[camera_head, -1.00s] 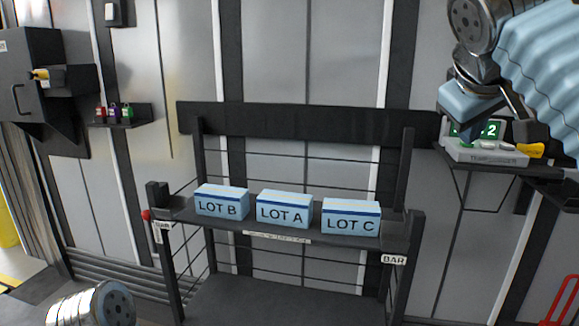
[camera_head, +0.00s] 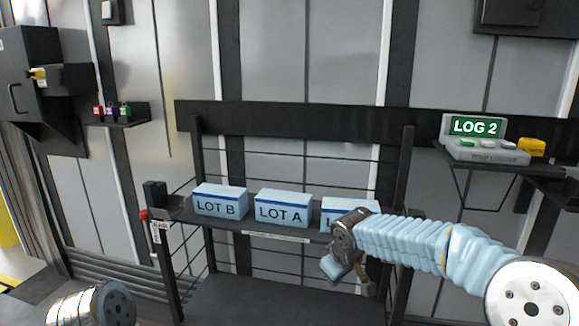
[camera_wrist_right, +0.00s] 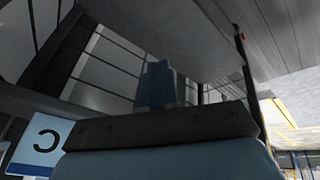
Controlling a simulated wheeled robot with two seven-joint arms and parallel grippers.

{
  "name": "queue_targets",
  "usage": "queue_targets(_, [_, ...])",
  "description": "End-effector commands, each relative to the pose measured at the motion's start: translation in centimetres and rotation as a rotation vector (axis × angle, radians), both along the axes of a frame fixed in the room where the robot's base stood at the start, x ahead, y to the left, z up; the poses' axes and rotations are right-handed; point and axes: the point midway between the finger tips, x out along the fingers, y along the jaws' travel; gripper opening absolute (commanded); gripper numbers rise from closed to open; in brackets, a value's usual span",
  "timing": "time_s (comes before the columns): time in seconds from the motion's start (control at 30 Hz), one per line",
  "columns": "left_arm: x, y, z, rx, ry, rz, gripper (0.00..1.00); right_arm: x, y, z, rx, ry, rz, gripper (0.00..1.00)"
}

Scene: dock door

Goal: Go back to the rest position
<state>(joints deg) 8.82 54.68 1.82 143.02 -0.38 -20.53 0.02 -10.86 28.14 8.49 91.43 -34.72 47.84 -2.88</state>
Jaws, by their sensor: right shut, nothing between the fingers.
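My right arm reaches in from the right in the head view and lies low across the right part of the rack. My right gripper (camera_head: 343,271) is in front of the rack, just below the LOT C box (camera_head: 352,203), and points downward. It is shut and empty; its blue tip also shows in the right wrist view (camera_wrist_right: 157,85). My arm hides much of the LOT C front, which shows at the left edge of the wrist view. I cannot tell the exact gap between arm and box. My left gripper is out of view; only part of the left arm shows at bottom left.
The LOT B box (camera_head: 220,201) and LOT A box (camera_head: 283,209) stand on the dark rack shelf (camera_head: 215,226). At right, a logger reading LOG 2 (camera_head: 476,127) and a yellow item (camera_head: 531,147) sit on a wall shelf. A small shelf (camera_head: 130,122) holds coloured items.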

Motion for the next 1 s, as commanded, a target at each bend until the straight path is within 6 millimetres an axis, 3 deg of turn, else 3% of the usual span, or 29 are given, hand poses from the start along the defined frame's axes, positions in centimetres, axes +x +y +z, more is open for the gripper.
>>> queue_targets(0.03, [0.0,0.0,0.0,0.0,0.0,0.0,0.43,-1.1,0.6,-4.7,0.048,0.061,-0.004,0.0])
queue_targets(0.17, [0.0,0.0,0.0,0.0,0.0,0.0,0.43,-5.5,2.2,-15.3,0.202,0.194,-0.066,0.0])
queue_targets(0.2, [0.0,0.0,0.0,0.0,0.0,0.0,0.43,-7.3,2.4,-18.3,0.249,0.235,-0.102,0.0])
queue_targets(0.3, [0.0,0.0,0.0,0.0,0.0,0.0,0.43,-12.9,2.7,-25.1,0.356,0.333,-0.229,0.0])
queue_targets(0.4, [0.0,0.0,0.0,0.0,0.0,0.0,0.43,-18.8,2.4,-30.0,0.428,0.411,-0.387,0.0])
queue_targets(0.5, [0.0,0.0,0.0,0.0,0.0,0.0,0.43,-24.1,1.7,-32.9,0.459,0.463,-0.533,0.0])
queue_targets(0.63, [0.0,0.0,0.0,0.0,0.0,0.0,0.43,-28.3,0.8,-34.5,0.462,0.491,-0.655,0.0])
queue_targets(0.77, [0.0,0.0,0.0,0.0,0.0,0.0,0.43,-29.7,0.5,-34.9,0.458,0.496,-0.699,0.0])
queue_targets(1.0, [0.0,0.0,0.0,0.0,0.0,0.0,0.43,-29.7,0.5,-34.9,0.458,0.493,-0.699,0.0])
